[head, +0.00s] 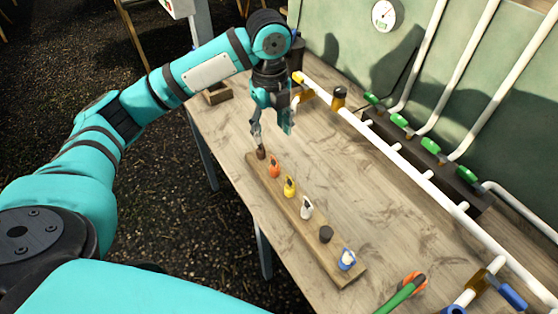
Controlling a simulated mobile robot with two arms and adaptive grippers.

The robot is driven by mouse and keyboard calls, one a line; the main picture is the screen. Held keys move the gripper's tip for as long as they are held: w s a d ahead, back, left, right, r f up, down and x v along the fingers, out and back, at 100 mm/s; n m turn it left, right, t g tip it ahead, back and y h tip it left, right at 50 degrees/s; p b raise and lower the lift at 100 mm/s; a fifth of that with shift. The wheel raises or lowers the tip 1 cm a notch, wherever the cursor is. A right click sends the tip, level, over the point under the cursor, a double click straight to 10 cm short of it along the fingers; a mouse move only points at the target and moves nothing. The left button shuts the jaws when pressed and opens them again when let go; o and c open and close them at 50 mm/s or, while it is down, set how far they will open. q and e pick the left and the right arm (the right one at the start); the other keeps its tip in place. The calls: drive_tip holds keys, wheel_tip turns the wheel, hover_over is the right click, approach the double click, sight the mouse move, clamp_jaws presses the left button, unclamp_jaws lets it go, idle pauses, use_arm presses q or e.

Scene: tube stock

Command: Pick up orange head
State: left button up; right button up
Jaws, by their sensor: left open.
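The orange head (275,168) stands on a wooden strip (318,243) on the table, second from the far end of a row. A brown head (261,153) is just beyond it and a yellow head (290,187) is on its near side. My left gripper (271,134) is open and points down above the far end of the strip, close to the brown and orange heads. Nothing shows between its fingers. My right gripper is not in view.
A white head (307,208), a dark round piece (326,234) and a blue-and-white head (347,259) stand farther along the strip. White pipes with green valves (431,145) run along the right. The wooden table (380,205) is clear between strip and pipes.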

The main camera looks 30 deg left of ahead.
sight(274, 167)
use_arm(q)
drive_tip(key=f, duration=0.5)
drive_tip(key=shift+s+a+f+p, duration=0.1)
drive_tip(key=shift+s+f+p, duration=0.25)
drive_tip(key=shift+s+p, duration=0.05)
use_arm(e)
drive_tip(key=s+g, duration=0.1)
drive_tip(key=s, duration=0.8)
use_arm(q)
drive_tip(key=f, duration=0.2)
drive_tip(key=shift+w+f, duration=0.35)
drive_tip(key=shift+f, duration=0.5)
drive_tip(key=shift+f+p, duration=0.3)
drive_tip(key=shift+p, duration=0.1)
drive_tip(key=f, duration=0.3)
drive_tip(key=f+p, duration=0.1)
drive_tip(key=shift+w+d+f, duration=0.25)
drive_tip(key=shift+d, duration=0.05)
drive_tip(key=c, duration=0.9)
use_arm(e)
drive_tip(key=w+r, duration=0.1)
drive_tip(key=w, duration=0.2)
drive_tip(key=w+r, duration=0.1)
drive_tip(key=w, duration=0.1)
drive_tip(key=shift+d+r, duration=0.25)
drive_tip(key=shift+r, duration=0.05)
